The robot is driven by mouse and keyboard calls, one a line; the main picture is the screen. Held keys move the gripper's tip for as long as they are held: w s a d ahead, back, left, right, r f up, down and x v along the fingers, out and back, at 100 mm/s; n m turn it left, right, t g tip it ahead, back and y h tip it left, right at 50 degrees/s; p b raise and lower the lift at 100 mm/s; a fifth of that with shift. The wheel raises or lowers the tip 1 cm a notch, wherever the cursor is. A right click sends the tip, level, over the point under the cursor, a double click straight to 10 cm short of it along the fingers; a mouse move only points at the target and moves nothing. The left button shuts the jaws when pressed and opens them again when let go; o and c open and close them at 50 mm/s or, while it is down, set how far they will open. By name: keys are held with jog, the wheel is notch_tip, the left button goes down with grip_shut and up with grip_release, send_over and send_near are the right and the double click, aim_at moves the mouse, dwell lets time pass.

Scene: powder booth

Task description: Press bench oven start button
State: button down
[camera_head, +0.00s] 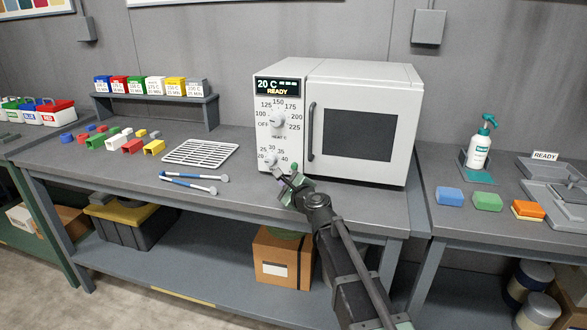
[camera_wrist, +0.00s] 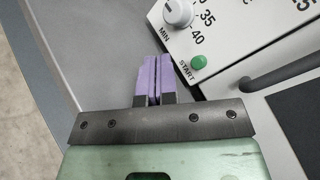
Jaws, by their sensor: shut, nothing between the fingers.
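The white bench oven (camera_head: 315,75) stands on the bench with its door shut. Its display (camera_head: 278,86) reads 20 C and READY. The green start button (camera_wrist: 198,62), marked START, sits below the timer dial (camera_wrist: 178,12) in the wrist view.
A temperature dial (camera_head: 278,120) is higher on the panel. The oven's door handle (camera_head: 311,132) lies to the right of the button. A white rack (camera_head: 200,153) and blue-handled tongs (camera_head: 190,182) lie left of my gripper. A spray bottle (camera_head: 479,150) stands on the right bench.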

aim_at(292, 169)
jog(key=shift+w+d, duration=0.2)
jog(key=shift+w, duration=0.75)
jog(key=shift+w+d, duration=0.25)
jog(key=shift+w, duration=0.75)
jog(key=shift+w+d, duration=0.2)
jog(key=shift+w, duration=0.75)
jog(key=shift+w+d, duration=0.1)
jog(key=shift+w, duration=0.35)
jog(key=shift+w+d, duration=0.1)
jog(key=shift+w, duration=0.3)
dwell(0.3)
jog(key=shift+s+a, duration=0.2)
jog(key=shift+s, duration=0.65)
jog(key=shift+s+a, duration=0.2)
jog(key=shift+s, duration=0.6)
jog(key=shift+s+a, duration=0.15)
jog(key=shift+s, duration=0.7)
jog(key=shift+s+a, duration=0.2)
jog(key=shift+s, duration=0.6)
